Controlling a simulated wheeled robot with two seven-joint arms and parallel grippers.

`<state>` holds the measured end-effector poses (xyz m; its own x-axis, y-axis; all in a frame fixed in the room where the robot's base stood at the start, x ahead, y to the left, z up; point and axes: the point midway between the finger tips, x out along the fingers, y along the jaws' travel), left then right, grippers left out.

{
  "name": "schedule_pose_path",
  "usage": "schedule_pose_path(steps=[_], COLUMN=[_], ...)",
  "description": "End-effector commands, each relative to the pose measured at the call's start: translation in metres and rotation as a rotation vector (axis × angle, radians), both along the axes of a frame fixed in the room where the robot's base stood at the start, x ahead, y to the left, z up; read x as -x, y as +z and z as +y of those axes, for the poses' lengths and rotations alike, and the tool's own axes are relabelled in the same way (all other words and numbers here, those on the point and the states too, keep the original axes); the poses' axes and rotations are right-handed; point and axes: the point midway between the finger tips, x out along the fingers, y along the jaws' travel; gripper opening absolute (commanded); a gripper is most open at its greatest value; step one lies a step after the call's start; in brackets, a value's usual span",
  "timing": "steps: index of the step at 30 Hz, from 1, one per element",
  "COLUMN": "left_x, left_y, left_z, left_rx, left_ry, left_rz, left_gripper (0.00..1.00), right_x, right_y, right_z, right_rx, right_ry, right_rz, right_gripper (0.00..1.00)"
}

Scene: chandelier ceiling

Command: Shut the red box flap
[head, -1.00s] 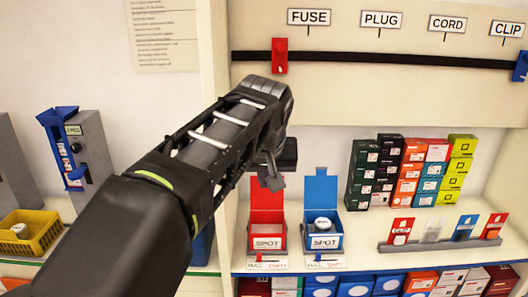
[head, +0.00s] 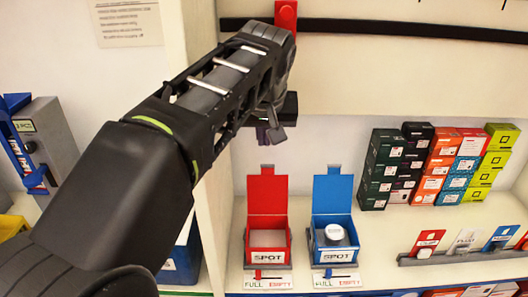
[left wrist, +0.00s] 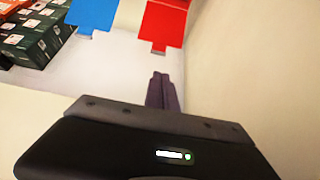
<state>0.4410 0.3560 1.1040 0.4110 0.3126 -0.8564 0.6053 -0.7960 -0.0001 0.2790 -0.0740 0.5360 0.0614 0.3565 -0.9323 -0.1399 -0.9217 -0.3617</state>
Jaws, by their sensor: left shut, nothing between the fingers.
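The red box (head: 268,244) stands on the shelf with its red flap (head: 267,190) upright at the back, so it is open. A "SPOT" label is on its front. In the left wrist view the red flap (left wrist: 163,22) shows at the top. My left gripper (head: 270,136) is shut and empty, above and behind the flap in the picture and apart from it. Its closed fingers (left wrist: 161,92) show in the left wrist view, pointing toward the flap side. My right gripper is not in view.
A blue box (head: 334,240) with its flap up and a white round item inside stands just right of the red box. Stacked cartons (head: 440,165) and a card rack (head: 460,252) are further right. A shelf divider (head: 212,130) rises at left.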

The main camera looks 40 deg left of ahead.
Motion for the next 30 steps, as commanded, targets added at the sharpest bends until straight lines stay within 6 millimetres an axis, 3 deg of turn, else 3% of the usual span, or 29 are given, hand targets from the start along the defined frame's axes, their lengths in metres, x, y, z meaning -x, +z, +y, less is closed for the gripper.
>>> schedule_pose_path(steps=[8,22,30], left_x=[-0.006,-0.036,-0.041], left_y=[-0.013,-0.076,-0.086], left_z=[0.005,0.028,0.032], left_rx=[0.001,0.000,0.000], left_ry=[0.001,0.001,0.001], left_rz=[0.002,0.003,0.000], left_gripper=[0.00,0.00,0.00], right_x=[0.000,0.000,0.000], right_y=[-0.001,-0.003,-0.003], right_z=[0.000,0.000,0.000], right_rx=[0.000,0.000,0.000], right_ry=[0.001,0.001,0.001], right_rz=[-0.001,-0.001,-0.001], right_gripper=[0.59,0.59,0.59])
